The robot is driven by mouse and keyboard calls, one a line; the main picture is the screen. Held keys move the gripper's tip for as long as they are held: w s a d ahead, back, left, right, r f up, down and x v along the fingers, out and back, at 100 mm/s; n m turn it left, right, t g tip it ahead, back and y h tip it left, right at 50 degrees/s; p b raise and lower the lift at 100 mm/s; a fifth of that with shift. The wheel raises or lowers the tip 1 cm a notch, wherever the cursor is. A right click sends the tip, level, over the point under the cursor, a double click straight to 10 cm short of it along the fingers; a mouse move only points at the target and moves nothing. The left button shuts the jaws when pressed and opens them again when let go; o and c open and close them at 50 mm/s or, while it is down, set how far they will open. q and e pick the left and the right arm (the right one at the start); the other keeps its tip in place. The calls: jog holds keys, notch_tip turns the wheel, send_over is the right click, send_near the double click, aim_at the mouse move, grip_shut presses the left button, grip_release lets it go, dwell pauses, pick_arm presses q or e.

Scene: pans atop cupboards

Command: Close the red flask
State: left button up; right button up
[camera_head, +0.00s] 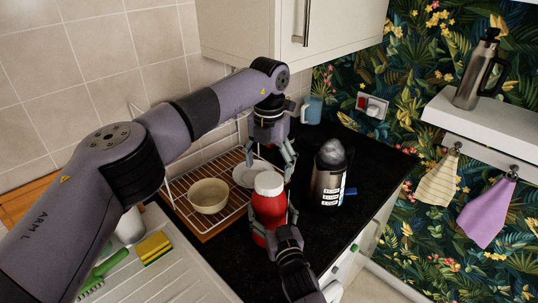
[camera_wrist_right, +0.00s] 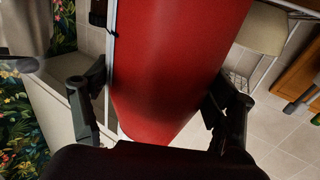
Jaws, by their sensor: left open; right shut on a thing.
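The red flask (camera_head: 270,209) stands upright on the black worktop, with a white cap (camera_head: 268,183) on its top. I cannot tell whether the cap is fully seated. My right gripper (camera_head: 276,222) is shut on the flask's body from the front. The right wrist view shows the red body (camera_wrist_right: 165,75) between the two fingers of this gripper (camera_wrist_right: 155,110); the cap is not seen there. My left gripper (camera_head: 270,162) points down, open, with its fingers above and around the cap's level. I cannot tell whether they touch the cap.
A wire dish rack (camera_head: 180,197) with a cream bowl (camera_head: 209,196) and white plate (camera_head: 250,174) is left of the flask. A blue mug (camera_head: 313,109) is behind. A cupboard (camera_head: 255,35) hangs above.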

aim_at(269, 179)
pick_arm(q)
notch_tip(269, 179, down, 5)
jog(key=shift+r, duration=0.1)
jog(key=shift+c, duration=0.4)
jog(key=c, duration=1.1)
jog(key=shift+m, duration=0.9)
jog(key=shift+c, duration=0.2)
jog(key=o, duration=1.3)
jog(key=shift+r, duration=0.1)
jog(key=shift+r, duration=2.15)
